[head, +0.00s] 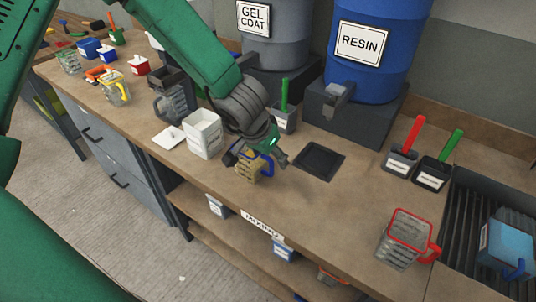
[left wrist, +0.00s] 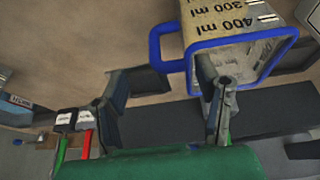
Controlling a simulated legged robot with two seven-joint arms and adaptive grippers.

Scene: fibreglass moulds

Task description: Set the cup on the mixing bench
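The cup (head: 249,169), a tan measuring cup with a blue rim and handle, is upright at the bench's front edge in the head view. It appears to rest on the mixing bench (head: 340,212), though its base contact is hard to make out. In the left wrist view the cup (left wrist: 240,45) shows its ml marks, blue rim and handle. My left gripper (head: 262,158) is at the cup, partly covering it. Its fingers (left wrist: 170,95) are spread apart, with the handle between them in the picture and one fingertip overlapping the cup's mouth. My right gripper is not in view.
A white container (head: 205,134) stands just left of the cup. A dark square pad (head: 319,161) lies to its right. A red-rimmed jug (head: 405,238) is at the right front. Resin (head: 368,50) and gel coat (head: 273,35) drums stand behind. The bench between pad and jug is clear.

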